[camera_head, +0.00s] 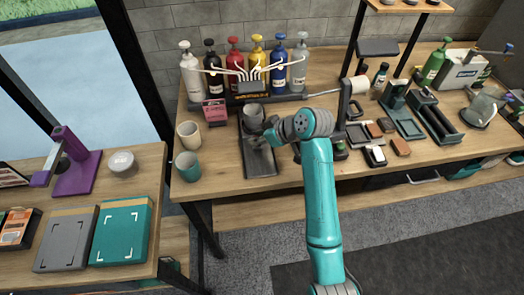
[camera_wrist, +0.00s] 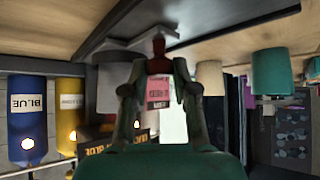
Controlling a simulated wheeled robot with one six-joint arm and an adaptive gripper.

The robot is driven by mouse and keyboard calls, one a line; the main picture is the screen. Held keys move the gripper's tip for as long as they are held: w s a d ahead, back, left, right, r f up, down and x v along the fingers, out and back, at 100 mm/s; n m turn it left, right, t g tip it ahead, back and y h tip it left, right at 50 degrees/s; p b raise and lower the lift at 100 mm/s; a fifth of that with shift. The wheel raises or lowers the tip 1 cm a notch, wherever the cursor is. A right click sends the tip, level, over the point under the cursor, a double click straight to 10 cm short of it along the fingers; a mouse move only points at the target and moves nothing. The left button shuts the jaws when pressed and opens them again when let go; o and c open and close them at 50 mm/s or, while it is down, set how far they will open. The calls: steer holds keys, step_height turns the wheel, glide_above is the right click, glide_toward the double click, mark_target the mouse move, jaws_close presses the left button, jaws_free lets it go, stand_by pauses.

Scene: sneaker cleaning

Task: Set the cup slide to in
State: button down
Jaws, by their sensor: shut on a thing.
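The cup slide is a dark flat plate (camera_head: 260,163) on the workbench, below the pump bottles. A grey cup (camera_head: 253,113) stands at its far end, under the spouts. My gripper (camera_head: 268,131) is low at the slide, just in front of the cup, and partly hides it. In the wrist view, which is upside down, my fingers (camera_wrist: 157,65) are shut on a small dark red knob (camera_wrist: 158,46) beside the grey cup and slide. The knob's join to the slide is hard to make out.
Several coloured pump bottles (camera_head: 233,66) stand behind, with white spouts over the slide. A beige cup (camera_head: 189,134) and a teal cup (camera_head: 188,166) stand to the left. A pink box (camera_head: 215,112) is close by. Brushes and trays (camera_head: 401,113) lie to the right.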

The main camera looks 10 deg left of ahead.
steer(key=shift+w+a, duration=0.15)
steer(key=shift+w, duration=0.4)
steer(key=c, duration=0.9)
jaws_free()
steer(key=shift+c, duration=0.2)
steer(key=v, duration=1.2)
